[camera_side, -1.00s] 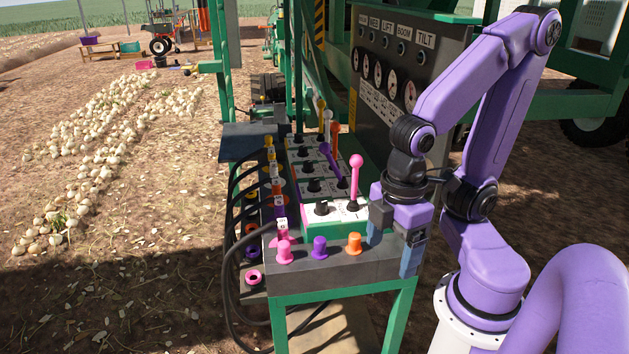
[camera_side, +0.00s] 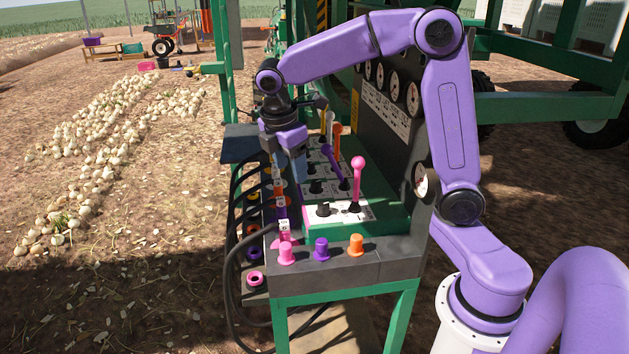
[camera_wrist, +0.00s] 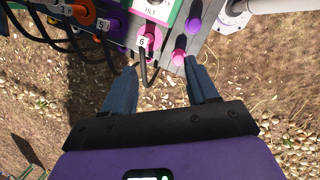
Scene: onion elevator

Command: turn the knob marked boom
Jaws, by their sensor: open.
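The console carries rows of small panels, each with a black knob and a coloured lever. The nearest panel, white with a pink lever (camera_side: 357,180), has a black knob (camera_side: 323,209); the wrist view shows it marked TILT (camera_wrist: 150,9). Behind it is another black knob (camera_side: 315,187) beside a purple lever (camera_side: 331,160); I cannot read which knob is marked boom. My gripper (camera_side: 272,144) is over the console's far left side, near the cable plugs, apart from the knobs. In the wrist view my gripper (camera_wrist: 160,64) is open and empty, its two blue fingers spread below the plugs.
Cable plugs with numbered tags, including a pink plug marked 6 (camera_wrist: 149,40), line the console's left side. Pink, purple and orange caps (camera_side: 356,245) stand on the front ledge. An upright gauge panel (camera_side: 390,105) rises behind. Open ground with onions (camera_side: 110,140) lies left.

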